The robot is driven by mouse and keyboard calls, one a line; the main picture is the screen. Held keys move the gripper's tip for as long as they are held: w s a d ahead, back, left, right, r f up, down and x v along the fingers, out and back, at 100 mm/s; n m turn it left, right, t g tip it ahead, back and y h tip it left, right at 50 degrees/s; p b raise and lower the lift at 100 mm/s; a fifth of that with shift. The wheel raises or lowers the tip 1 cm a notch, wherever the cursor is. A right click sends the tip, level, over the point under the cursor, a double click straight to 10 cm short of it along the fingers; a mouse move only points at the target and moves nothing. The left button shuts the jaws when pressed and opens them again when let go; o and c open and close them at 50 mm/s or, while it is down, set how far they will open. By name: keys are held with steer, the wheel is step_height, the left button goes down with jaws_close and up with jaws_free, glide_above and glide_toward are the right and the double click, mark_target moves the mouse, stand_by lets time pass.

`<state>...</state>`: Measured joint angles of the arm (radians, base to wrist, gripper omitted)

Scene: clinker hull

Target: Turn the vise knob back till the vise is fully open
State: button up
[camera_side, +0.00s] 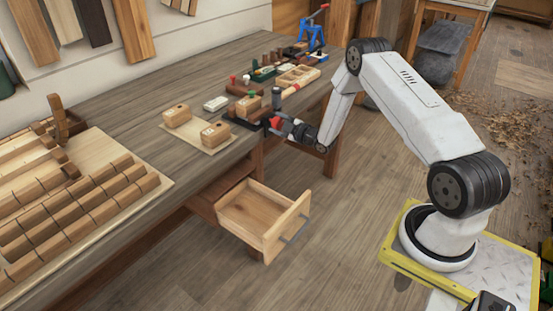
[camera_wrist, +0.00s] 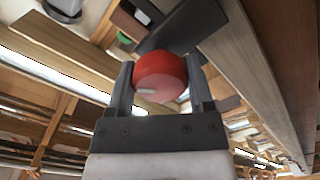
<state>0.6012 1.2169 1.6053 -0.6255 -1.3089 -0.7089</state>
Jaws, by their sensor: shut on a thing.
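The vise knob (camera_wrist: 160,74) is a round red knob with a pale mark on its face. In the wrist view it sits between the two fingers of my gripper (camera_wrist: 160,85), which is shut on it. In the side view my gripper (camera_side: 272,124) reaches the front edge of the bench at the dark vise (camera_side: 247,119). A wooden block (camera_side: 249,104) sits at the vise. The knob is mostly hidden by my gripper in the side view. How far the vise jaws stand apart is too small to tell.
An open drawer (camera_side: 262,211) sticks out below the bench, left of my arm. Two wooden blocks stand on a pale board (camera_side: 190,136) left of the vise. A wooden tray (camera_side: 297,76), small parts and a blue clamp (camera_side: 312,35) stand farther back.

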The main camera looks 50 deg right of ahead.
stand_by(0.4)
steer(key=shift+n, duration=1.8)
steer(key=shift+n, duration=1.7)
steer(key=shift+n, duration=1.7)
steer(key=shift+n, duration=1.8)
